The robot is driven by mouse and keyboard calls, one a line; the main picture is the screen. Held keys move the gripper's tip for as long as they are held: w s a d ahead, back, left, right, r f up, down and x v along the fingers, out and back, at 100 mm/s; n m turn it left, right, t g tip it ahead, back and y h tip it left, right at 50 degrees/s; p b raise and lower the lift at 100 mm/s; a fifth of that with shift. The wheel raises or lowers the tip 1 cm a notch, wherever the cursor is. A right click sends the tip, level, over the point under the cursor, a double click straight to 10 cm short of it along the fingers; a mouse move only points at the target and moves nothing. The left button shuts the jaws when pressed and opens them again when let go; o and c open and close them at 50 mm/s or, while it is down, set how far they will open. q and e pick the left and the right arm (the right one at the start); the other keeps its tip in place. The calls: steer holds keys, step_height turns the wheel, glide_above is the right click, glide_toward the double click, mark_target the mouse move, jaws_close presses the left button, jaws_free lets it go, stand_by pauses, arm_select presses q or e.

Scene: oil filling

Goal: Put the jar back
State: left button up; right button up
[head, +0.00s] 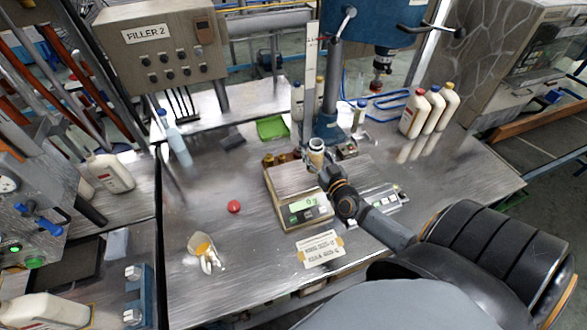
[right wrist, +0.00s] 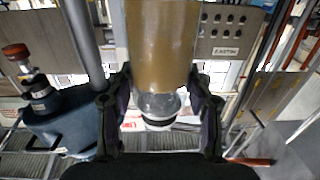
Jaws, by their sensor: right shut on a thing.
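The jar (head: 316,152), a clear cylinder with tan contents, is held by my right gripper (head: 325,176) at the back right of the scale (head: 276,213). The scale's display reads 0 g. In the right wrist view the jar (right wrist: 162,45) stands between both fingers of the right gripper (right wrist: 160,88); its clear rounded end shows near the fingers. I cannot tell the exact gap between jar and scale. My left gripper is not in view.
A drill-like column (head: 328,125) rises behind. White bottles (head: 415,113) stand at right. The left front table is mostly clear.

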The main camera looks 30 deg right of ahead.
steer(key=w+a+f+b, duration=0.1)
steer(key=w+f+b, duration=0.1)
steer(key=f, duration=0.1)
steer(key=w+a+f+b, duration=0.1)
steer(key=w+f+b, duration=0.1)
steer(key=w+f, duration=0.1)
steer(key=w+a+f+b, duration=0.1)
steer(key=w+f+b, duration=0.1)
steer(key=f+b, duration=0.1)
steer(key=shift+w+a+f, duration=0.25)
steer(key=shift+w, duration=0.05)
steer(key=shift+f, duration=0.3)
steer(key=shift+w, duration=0.1)
steer(key=shift+f+b, duration=0.2)
steer(key=shift+b, duration=0.15)
steer(key=o, duration=1.4)
steer(key=shift+c, duration=0.2)
